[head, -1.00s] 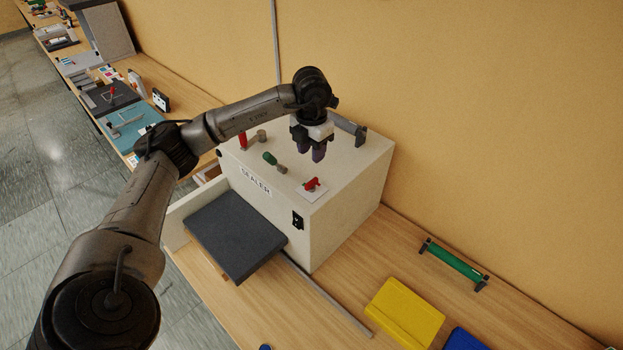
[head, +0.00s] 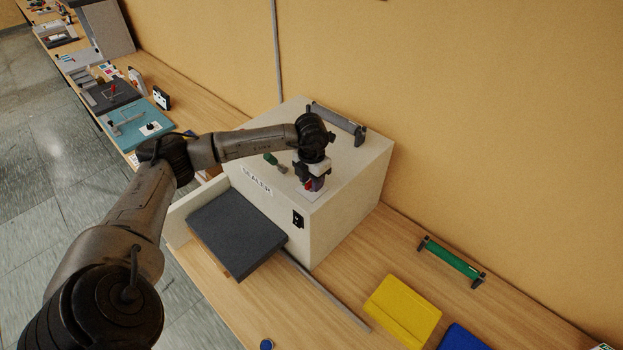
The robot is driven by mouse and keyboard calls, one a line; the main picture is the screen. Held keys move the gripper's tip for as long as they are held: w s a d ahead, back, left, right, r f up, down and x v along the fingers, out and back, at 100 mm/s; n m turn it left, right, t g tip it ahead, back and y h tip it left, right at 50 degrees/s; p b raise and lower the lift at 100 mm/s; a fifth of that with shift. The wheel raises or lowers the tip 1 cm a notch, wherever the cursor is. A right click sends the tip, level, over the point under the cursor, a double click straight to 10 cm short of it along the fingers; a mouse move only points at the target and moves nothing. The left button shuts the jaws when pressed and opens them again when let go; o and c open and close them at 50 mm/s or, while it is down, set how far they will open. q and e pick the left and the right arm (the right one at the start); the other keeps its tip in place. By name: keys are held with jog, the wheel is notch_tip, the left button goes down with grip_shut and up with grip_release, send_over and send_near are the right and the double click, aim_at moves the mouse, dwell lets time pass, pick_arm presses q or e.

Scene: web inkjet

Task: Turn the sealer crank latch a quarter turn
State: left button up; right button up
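The sealer (head: 345,205) is a cream box labelled SEALER on the bench. A small red latch (head: 308,185) on a white plate sits at the front right of its top. My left gripper (head: 314,185) points down right over this latch, its fingertips at the latch and covering most of it. I cannot tell whether the fingers are closed on it. A green-handled crank (head: 271,159) on the sealer top is partly hidden by my arm. My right gripper is not in view.
A dark grey pad (head: 237,235) sits in front of the sealer. A dark bracketed bar (head: 338,122) stands at the top's back edge. A green roller (head: 452,260), a yellow block (head: 402,311) and a blue block (head: 462,338) lie on the bench to the right.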

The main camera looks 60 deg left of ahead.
pick_arm(q)
jog(key=shift+c, duration=0.3)
grip_shut()
jog(key=n+b, duration=0.1)
jog(key=n, duration=0.3)
jog(key=n+b, duration=0.1)
jog(key=n, duration=0.3)
jog(key=shift+n, duration=0.4)
jog(key=n, duration=0.4)
jog(key=shift+r+n+b, duration=0.1)
jog(key=shift+n+b, duration=0.25)
jog(key=shift+n, duration=2.15)
